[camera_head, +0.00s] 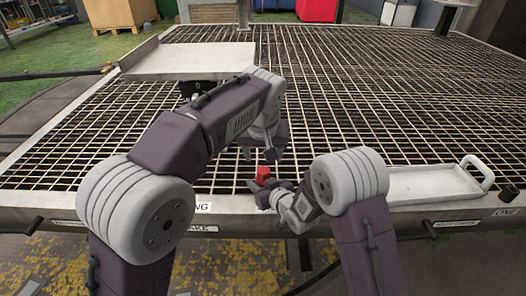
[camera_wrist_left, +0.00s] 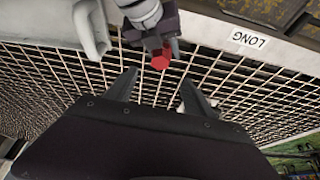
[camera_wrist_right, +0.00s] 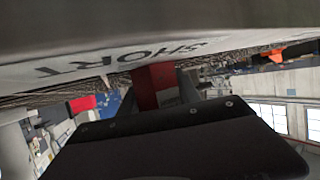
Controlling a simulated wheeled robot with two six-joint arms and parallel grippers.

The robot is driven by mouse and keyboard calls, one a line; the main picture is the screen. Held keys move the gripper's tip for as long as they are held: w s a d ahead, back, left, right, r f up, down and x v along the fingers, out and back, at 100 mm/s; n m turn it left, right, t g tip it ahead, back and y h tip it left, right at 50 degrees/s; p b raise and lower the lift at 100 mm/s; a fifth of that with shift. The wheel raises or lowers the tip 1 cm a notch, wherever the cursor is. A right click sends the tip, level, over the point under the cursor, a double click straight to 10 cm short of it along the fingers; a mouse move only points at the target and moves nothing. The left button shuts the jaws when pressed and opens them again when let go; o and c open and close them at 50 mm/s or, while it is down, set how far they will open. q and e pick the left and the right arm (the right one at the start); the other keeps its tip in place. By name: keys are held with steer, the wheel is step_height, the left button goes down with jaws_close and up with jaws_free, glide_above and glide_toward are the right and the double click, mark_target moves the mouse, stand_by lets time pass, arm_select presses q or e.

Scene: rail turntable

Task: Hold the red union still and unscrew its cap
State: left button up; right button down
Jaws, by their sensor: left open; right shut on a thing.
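The red union (camera_head: 263,174) is held above the grating near its front edge. My right gripper (camera_head: 272,190) is shut on it from the front. The union also shows in the left wrist view (camera_wrist_left: 160,60) and, large, between the fingers in the right wrist view (camera_wrist_right: 153,82). I cannot tell a separate cap from the body. My left gripper (camera_head: 262,155) is open and empty, just above and behind the union. In the left wrist view its spread fingers (camera_wrist_left: 159,90) are apart from the union, which lies beyond the gap between them.
A wire grating (camera_head: 400,110) fills the large frame, with labels along its front rail. A white tray with a handle (camera_head: 430,184) lies at the right. A pale flat plate (camera_head: 190,61) lies at the back left. The middle of the grating behind the grippers is bare.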

mark_target(264, 171)
arm_select(q)
steer(key=x, duration=1)
steer(key=shift+f, duration=0.35)
jaws_close()
steer(key=n, duration=0.1)
steer(key=n+y, duration=0.1)
steer(key=shift+w+d+n, duration=0.1)
steer(key=shift+d+n, duration=0.2)
steer(key=shift+n, duration=0.1)
steer(key=n+y, duration=0.1)
steer(key=n, duration=0.2)
steer(key=shift+g, duration=0.3)
